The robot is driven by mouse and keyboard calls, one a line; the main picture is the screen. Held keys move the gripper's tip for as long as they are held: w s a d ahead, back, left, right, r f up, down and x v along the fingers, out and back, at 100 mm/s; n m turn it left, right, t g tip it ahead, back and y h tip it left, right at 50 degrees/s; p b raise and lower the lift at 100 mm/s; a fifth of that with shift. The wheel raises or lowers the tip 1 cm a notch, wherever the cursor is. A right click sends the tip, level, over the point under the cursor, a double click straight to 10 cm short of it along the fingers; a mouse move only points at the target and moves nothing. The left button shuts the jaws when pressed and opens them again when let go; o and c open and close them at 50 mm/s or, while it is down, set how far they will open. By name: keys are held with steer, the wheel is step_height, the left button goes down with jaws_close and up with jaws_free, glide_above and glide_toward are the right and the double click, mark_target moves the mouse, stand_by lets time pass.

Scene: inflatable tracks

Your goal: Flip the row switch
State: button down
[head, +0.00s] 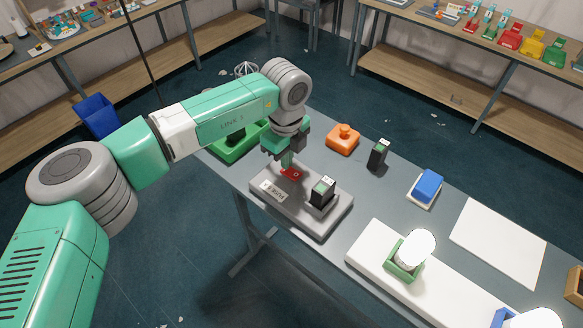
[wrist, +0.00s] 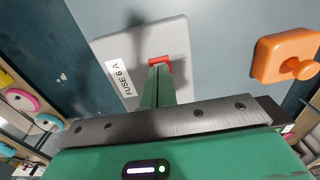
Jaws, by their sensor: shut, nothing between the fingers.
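My gripper (head: 287,160) is shut and empty, pointing down right over the red part. I cannot tell whether the fingertips touch it. A black block with a pale green face (head: 322,192) stands on the same plate, right of the switch.
An orange knobbed block (head: 343,139) stands behind the plate, and another black block (head: 378,153) to its right. Farther right are a blue block on a pale pad (head: 428,186), a white board (head: 372,257) with a green holder (head: 404,265), and a white sheet (head: 499,241). A green tray (head: 232,149) lies behind my arm.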

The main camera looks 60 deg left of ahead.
step_height(320, 180, up, 6)
steer(key=p, duration=0.4)
stand_by(0.6)
